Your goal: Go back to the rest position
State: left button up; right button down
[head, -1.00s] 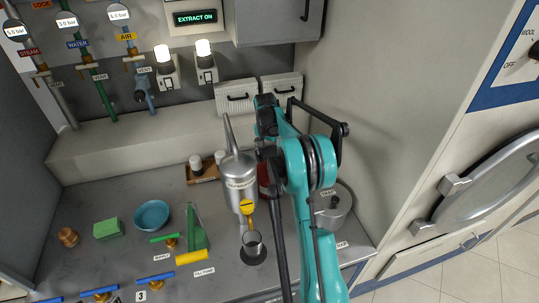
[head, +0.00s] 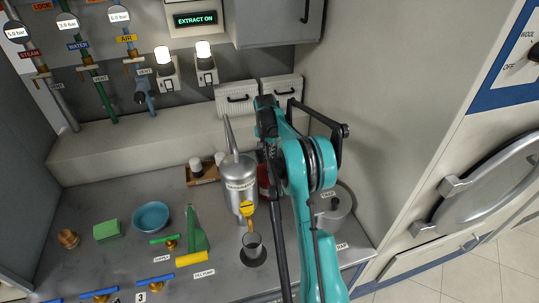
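My teal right arm rises from the bottom, right of centre, and bends at a black joint. The dark end around my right gripper (head: 267,115) is at the upper end of the arm, in front of the back ledge. Its fingers do not show clearly, so I cannot tell whether it is open or shut. I see nothing clearly held there. My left arm and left gripper are not in the head view.
A lidded metal pot (head: 334,215) is partly behind the arm.

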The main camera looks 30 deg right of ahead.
aim_at(270, 166)
jog(key=shift+f, duration=0.15)
dwell(0.6)
jog(key=shift+f+b, duration=1.45)
jog(key=shift+f, duration=0.6)
jog(key=shift+r, duration=0.1)
jog(key=shift+r, duration=0.1)
jog(key=shift+r+p, duration=2.2)
jog(key=shift+r, duration=1.25)
jog(key=shift+f, duration=0.1)
